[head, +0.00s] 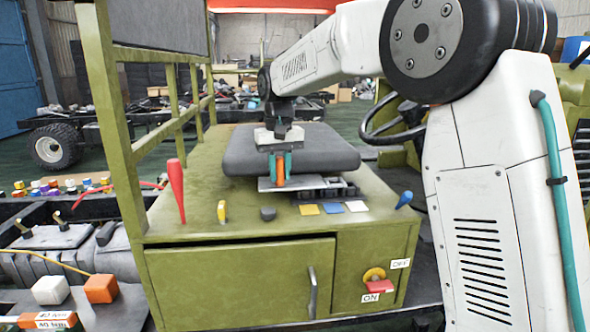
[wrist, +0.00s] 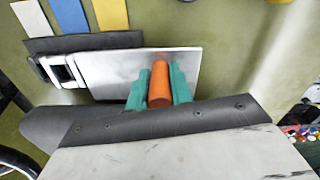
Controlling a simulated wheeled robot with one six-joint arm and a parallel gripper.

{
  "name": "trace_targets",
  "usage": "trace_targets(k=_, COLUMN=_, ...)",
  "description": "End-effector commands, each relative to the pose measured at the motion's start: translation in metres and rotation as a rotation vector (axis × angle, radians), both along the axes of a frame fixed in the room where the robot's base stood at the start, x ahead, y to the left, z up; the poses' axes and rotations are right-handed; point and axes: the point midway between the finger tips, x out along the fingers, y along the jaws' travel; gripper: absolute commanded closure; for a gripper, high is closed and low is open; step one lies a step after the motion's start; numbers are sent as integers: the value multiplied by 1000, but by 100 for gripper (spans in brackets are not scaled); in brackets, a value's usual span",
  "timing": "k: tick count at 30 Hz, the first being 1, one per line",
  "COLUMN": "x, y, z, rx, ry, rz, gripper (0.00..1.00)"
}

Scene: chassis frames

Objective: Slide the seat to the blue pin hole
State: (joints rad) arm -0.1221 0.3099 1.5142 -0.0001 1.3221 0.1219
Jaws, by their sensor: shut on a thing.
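The seat (head: 245,155) is a dark grey cushion on top of the green chassis box. A metal plate (head: 265,184) lies under its front edge and shows large in the wrist view (wrist: 110,75). My gripper (head: 280,170) is shut on an upright orange handle (head: 280,178) at the seat's front. In the wrist view, its teal fingers (wrist: 159,88) press the orange handle (wrist: 159,82) from both sides. Yellow (head: 309,209), blue (head: 333,207) and white (head: 357,206) patches lie in front of the seat, right of the handle. I cannot make out a pin hole.
A red lever (head: 175,188), a yellow lever (head: 222,211) and a black knob (head: 268,214) stand left of the patches. A blue lever (head: 404,200) is at the right edge. A green frame (head: 115,120) rises at left. A steering wheel (head: 385,128) is behind right.

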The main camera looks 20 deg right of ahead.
Motion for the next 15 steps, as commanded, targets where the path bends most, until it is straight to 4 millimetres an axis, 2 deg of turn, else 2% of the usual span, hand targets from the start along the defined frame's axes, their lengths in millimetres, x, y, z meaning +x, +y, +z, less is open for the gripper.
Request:
trace_targets(k=1, x=4, y=12, z=1, rx=0, ry=-9, rz=6, gripper=100)
trace_targets(k=3, x=5, y=18, z=2, rx=0, ry=-9, rz=4, gripper=100)
trace_targets(k=11, x=5, y=15, z=2, rx=0, ry=-10, rz=-1, gripper=100)
trace_targets(k=12, x=5, y=15, z=2, rx=0, ry=-10, rz=-1, gripper=67)
trace_targets(k=13, x=5, y=16, z=2, rx=0, ry=-10, rz=-1, gripper=59)
trace_targets(k=15, x=5, y=16, z=2, rx=0, ry=-9, rz=-1, gripper=57)
